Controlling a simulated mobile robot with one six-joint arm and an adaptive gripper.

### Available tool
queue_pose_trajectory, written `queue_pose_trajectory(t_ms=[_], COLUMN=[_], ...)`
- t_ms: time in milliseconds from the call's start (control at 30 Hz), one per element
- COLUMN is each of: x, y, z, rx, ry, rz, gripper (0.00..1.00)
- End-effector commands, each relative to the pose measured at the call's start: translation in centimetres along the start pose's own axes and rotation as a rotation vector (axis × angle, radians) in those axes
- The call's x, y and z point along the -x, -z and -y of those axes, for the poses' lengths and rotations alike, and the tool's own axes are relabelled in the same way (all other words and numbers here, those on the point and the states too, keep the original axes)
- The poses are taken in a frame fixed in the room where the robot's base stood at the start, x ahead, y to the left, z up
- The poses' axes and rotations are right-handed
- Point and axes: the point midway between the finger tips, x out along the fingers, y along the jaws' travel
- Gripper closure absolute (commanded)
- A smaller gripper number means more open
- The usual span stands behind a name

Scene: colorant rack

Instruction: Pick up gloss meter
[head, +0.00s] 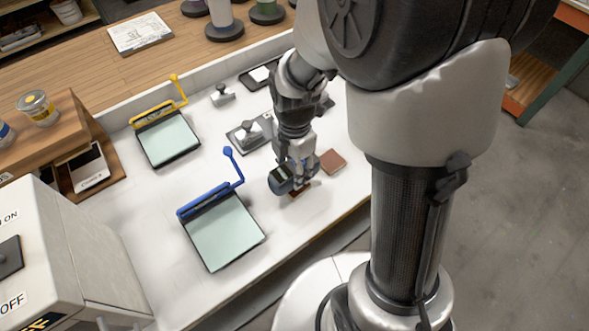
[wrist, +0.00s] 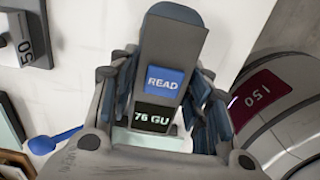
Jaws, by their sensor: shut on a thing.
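The gloss meter is a dark device with a blue READ button and a display reading 76 GU. It fills the middle of the wrist view (wrist: 172,45), between my fingers. In the head view the gloss meter (head: 281,179) is a small dark teal body at the left of my gripper (head: 297,173). My gripper is shut on it, with a finger on each side in the wrist view (wrist: 168,95). The gripper hides part of the meter in the head view. I cannot tell whether the meter touches the table.
A blue-handled board (head: 228,238) and a yellow-handled board (head: 168,139) lie left on the white table (head: 190,187). A reddish-brown square (head: 333,161) lies right of my gripper; another (head: 299,191) is partly under it. A weight-like block on a plate (head: 248,133) stands behind.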

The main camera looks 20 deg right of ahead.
Motion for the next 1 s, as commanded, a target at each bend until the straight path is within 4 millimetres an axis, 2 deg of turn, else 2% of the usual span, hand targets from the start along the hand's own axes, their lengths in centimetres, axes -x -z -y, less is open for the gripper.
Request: queue_pose_trajectory(t_ms=[400,600,800,1000], x=[11.7,15.9,17.9,18.3], y=[-0.1,0.0,0.0,0.0], z=[-0.2,-0.1,-0.1,0.0], rx=[0.000,0.000,0.000,0.000], ry=[-0.008,-0.006,-0.003,-0.002], rz=[0.003,0.002,0.001,0.000], gripper=[0.98,0.98,0.98,0.98])
